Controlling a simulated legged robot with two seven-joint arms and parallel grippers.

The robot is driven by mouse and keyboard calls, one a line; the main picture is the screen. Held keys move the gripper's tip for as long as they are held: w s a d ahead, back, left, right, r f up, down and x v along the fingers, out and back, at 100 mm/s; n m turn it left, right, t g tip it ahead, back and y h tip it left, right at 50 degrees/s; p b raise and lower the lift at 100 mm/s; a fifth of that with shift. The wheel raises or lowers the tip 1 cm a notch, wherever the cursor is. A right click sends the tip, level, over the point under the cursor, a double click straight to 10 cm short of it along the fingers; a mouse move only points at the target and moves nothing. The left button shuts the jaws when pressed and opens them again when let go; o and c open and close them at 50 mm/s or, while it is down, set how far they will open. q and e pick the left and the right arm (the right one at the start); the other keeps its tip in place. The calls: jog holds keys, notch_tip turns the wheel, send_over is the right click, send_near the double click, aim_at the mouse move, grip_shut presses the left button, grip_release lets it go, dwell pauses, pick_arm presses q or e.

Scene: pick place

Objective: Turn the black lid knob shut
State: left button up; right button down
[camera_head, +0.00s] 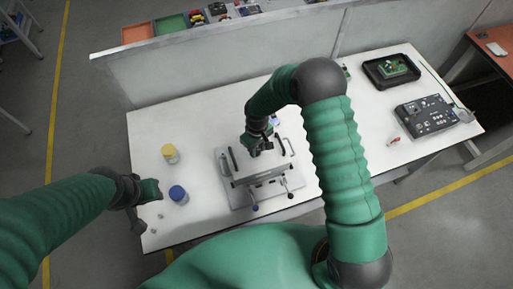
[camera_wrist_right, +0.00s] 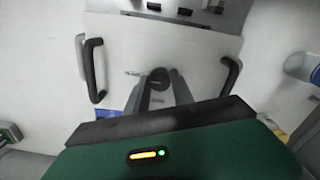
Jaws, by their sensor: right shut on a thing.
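The grey-white box (camera_head: 262,176) stands on a plate on the white table, with its lid (camera_wrist_right: 200,50) under my right gripper. The black lid knob (camera_wrist_right: 159,77) is round and sits between my right gripper's fingertips in the right wrist view. My right gripper (camera_wrist_right: 159,87) is shut on the knob. In the head view my right gripper (camera_head: 261,148) is over the box top and hides the knob. My left gripper (camera_head: 138,205) hangs near the table's left edge, away from the box; its jaw opening is unclear.
Two black handles (camera_wrist_right: 93,70) (camera_wrist_right: 231,75) flank the knob. A yellow-lidded jar (camera_head: 170,153) and a blue-lidded jar (camera_head: 178,194) stand left of the box. A control panel (camera_head: 426,115) and a black tray (camera_head: 391,70) lie at right. A low wall (camera_head: 215,60) runs behind.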

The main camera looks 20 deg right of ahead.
jog(key=shift+d+n, duration=0.2)
jog(key=shift+n, duration=0.1)
jog(key=n, duration=0.3)
jog(key=shift+a, duration=0.2)
jog(key=n, duration=0.5)
jog(key=shift+d+p, duration=0.1)
jog(key=shift+p, duration=0.25)
jog(key=n, duration=0.5)
jog(key=shift+r+p, duration=0.1)
jog(key=shift+p, duration=0.3)
jog(key=shift+n+p, duration=0.4)
jog(key=shift+n, duration=1.6)
jog(key=c, duration=1.1)
grip_release()
